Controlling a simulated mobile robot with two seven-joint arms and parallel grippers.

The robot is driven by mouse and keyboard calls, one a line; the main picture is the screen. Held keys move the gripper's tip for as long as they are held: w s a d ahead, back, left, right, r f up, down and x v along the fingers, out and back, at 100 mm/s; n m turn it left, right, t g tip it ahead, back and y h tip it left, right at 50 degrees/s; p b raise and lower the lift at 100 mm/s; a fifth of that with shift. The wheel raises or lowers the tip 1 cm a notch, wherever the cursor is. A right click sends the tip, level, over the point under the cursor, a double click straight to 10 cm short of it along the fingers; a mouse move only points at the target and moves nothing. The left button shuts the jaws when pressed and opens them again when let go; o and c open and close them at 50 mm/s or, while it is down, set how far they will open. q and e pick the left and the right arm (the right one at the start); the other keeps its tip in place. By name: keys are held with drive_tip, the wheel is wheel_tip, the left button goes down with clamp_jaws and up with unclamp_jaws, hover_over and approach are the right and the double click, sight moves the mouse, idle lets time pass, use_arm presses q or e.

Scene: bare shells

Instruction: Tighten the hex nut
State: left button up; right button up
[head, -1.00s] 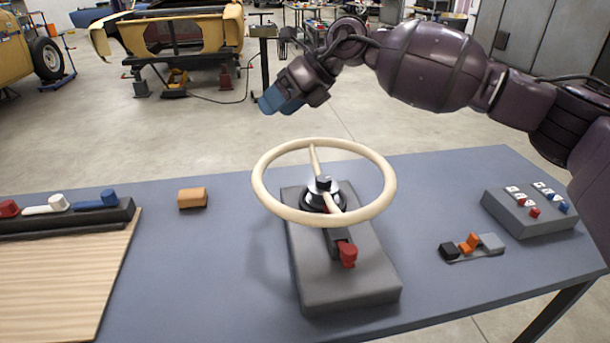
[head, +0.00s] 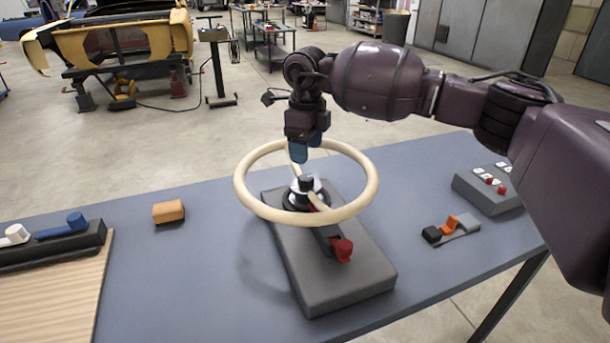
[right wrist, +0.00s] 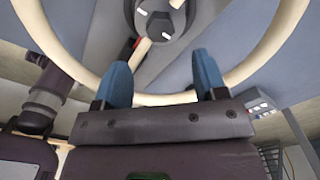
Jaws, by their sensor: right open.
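The hex nut (head: 306,183) is a dark piece on top of the hub at the centre of a cream steering wheel (head: 368,190). The wheel is mounted on a grey base block (head: 340,285) on the table. My right gripper (head: 307,155) points down over the far part of the wheel, above and behind the nut. My left gripper is not in view.
A red knob (head: 342,250) sits on the base's front. An orange block (head: 168,212) lies left on the blue-grey table. A rack of coloured-handled tools (head: 60,240) stands at far left. A small clip-like set (head: 450,230) and a button box (head: 485,190) are at right.

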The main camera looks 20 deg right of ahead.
sight(306, 177)
wheel_tip(306, 177, down, 7)
drive_tip(key=shift+r+b, duration=0.15)
drive_tip(key=shift+b, duration=0.15)
drive_tip(key=shift+f, duration=0.5)
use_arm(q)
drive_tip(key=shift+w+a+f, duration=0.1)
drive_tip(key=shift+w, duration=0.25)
use_arm(e)
drive_tip(key=shift+c, duration=0.3)
